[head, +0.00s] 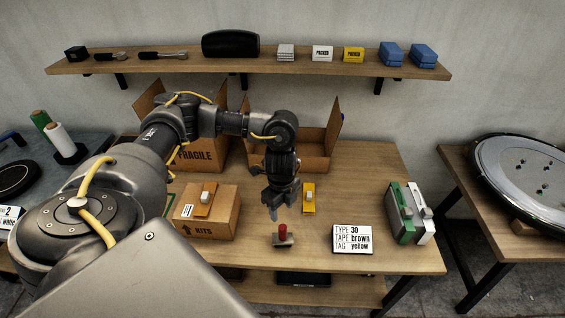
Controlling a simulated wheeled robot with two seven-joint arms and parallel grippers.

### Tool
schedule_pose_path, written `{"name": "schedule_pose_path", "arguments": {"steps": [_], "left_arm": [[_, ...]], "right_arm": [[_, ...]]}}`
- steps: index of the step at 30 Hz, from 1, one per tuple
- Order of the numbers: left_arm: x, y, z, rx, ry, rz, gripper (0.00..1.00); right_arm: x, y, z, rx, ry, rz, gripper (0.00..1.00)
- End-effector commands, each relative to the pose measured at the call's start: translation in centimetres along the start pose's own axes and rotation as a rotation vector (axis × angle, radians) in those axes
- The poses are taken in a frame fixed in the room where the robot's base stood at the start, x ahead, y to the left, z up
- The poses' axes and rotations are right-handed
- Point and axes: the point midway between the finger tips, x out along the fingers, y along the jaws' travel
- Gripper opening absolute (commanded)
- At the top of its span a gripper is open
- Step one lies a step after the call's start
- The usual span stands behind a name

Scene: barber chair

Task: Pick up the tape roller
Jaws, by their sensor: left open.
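A small tool with a red upright handle and a grey base (283,238) stands near the table's front edge; it looks like the tape roller, though it is too small to be sure. My left gripper (282,208) points down just behind and above it, fingers open and empty, apart from it. A yellow tool with a white top (308,198) lies right of the gripper. My right gripper is not in view.
A closed box (207,222) with an orange and white tool (204,198) on it stands left. Open cartons (316,150) are behind. A sign (352,239) and green and white holders (403,215) stand right. The front middle is mostly clear.

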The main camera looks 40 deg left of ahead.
Motion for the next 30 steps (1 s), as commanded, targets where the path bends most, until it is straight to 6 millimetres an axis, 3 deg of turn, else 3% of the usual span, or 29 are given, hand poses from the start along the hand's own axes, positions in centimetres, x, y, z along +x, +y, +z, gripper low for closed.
{"name": "schedule_pose_path", "arguments": {"steps": [5, 15, 23, 30], "left_arm": [[0.3, 0.1, 0.4, -0.007, -0.007, 0.008, 0.50], [4.9, 0.1, 0.2, -0.007, -0.006, 0.006, 0.50], [5.7, 0.1, 0.2, -0.005, -0.006, 0.005, 0.50], [9.0, 0.2, -0.4, -0.007, -0.007, 0.008, 0.50]], "right_arm": [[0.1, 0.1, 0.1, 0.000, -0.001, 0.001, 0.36], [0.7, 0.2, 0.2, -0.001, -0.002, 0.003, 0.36], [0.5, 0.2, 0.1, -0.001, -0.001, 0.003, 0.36], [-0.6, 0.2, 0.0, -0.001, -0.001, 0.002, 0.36]]}}
